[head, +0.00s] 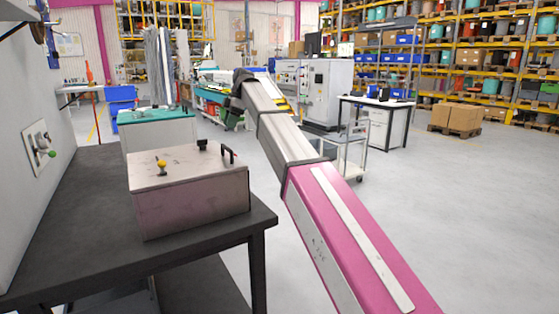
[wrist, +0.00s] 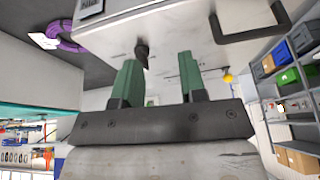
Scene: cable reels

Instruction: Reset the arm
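My arm (head: 330,220), magenta and grey, reaches from the bottom right up to the middle of the head view. Its dark far end is near the top centre, and the fingers cannot be made out there. In the wrist view my gripper (wrist: 158,78) has two green fingers set apart, with nothing seen held between them. A grey metal box (head: 190,205) stands on the dark table, left of my arm. It also shows in the wrist view (wrist: 180,28), beyond the fingers, with a black knob (wrist: 142,52) and a black handle (wrist: 255,28).
The dark table (head: 85,205) runs along the left wall, which carries a panel with a green knob (head: 50,153). A trolley (head: 345,150) and a white desk (head: 380,115) stand beyond my arm. Floor at the right is clear up to cardboard boxes (head: 458,117) on a pallet.

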